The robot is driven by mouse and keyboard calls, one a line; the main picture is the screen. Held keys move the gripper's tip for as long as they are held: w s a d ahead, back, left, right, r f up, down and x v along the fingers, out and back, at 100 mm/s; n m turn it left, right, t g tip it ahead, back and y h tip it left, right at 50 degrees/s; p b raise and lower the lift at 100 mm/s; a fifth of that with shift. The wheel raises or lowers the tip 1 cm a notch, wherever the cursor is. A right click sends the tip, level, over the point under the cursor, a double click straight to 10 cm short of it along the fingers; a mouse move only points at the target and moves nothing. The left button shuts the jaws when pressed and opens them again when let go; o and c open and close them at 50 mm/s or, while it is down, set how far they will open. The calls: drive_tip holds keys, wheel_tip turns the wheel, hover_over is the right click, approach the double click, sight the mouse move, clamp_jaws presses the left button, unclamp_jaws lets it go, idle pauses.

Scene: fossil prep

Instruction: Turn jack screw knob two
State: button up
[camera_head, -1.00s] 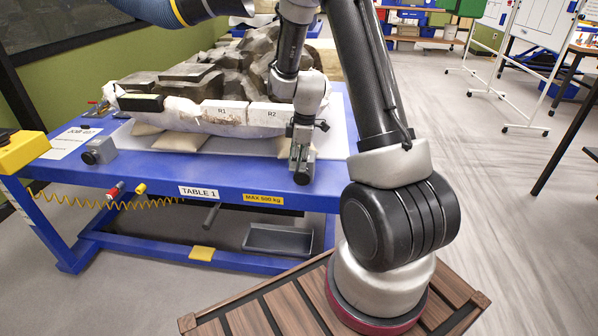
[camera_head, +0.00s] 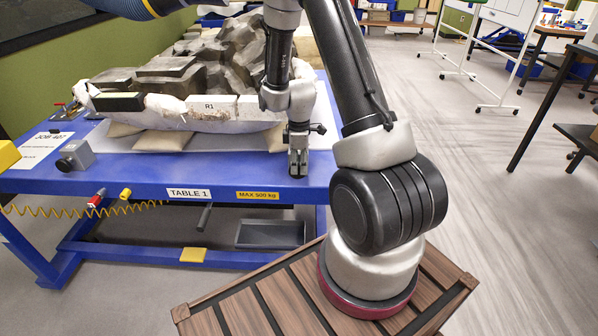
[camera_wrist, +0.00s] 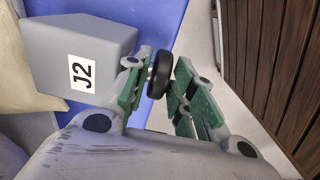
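The grey jack block labelled J2 (camera_wrist: 80,62) shows at the upper left of the wrist view. Its black round knob (camera_wrist: 161,74) sticks out on its right side. My gripper (camera_wrist: 164,62) is open, with one green-padded finger on each side of the knob in that picture; whether either pad touches the knob I cannot tell. In the head view my gripper (camera_head: 298,170) points down at the front edge of the blue table (camera_head: 255,172), and it and the arm hide J2 there. Another grey block with a dark knob (camera_head: 76,155) sits at the table's left.
A large fossil block in a white jacket (camera_head: 165,108), with a label R1, lies on tan cushions (camera_head: 160,140) behind my gripper. A yellow coiled hose (camera_head: 60,210) hangs at the table's front left. The floor at the right (camera_head: 480,190) is open.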

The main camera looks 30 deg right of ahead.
sight(299, 178)
drive_tip(key=shift+f, duration=1.45)
clamp_jaws()
drive_tip(key=shift+d+y, duration=0.1)
drive_tip(key=shift+y, duration=0.2)
drive_tip(key=shift+d+f+t+y, duration=0.1)
drive_tip(key=shift+t+y, duration=0.9)
drive_tip(key=shift+y, duration=0.2)
drive_tip(key=t+y, duration=0.2)
drive_tip(key=shift+f+y, duration=0.1)
drive_tip(key=shift+y, duration=0.3)
drive_tip(key=t+y, duration=0.1)
drive_tip(key=y, duration=0.1)
drive_tip(key=t+y, duration=0.2)
drive_tip(key=y, duration=0.1)
drive_tip(key=shift+a+f+t, duration=0.1)
drive_tip(key=shift+a+t, duration=0.1)
drive_tip(key=shift+t, duration=0.1)
drive_tip(key=shift+y, duration=0.3)
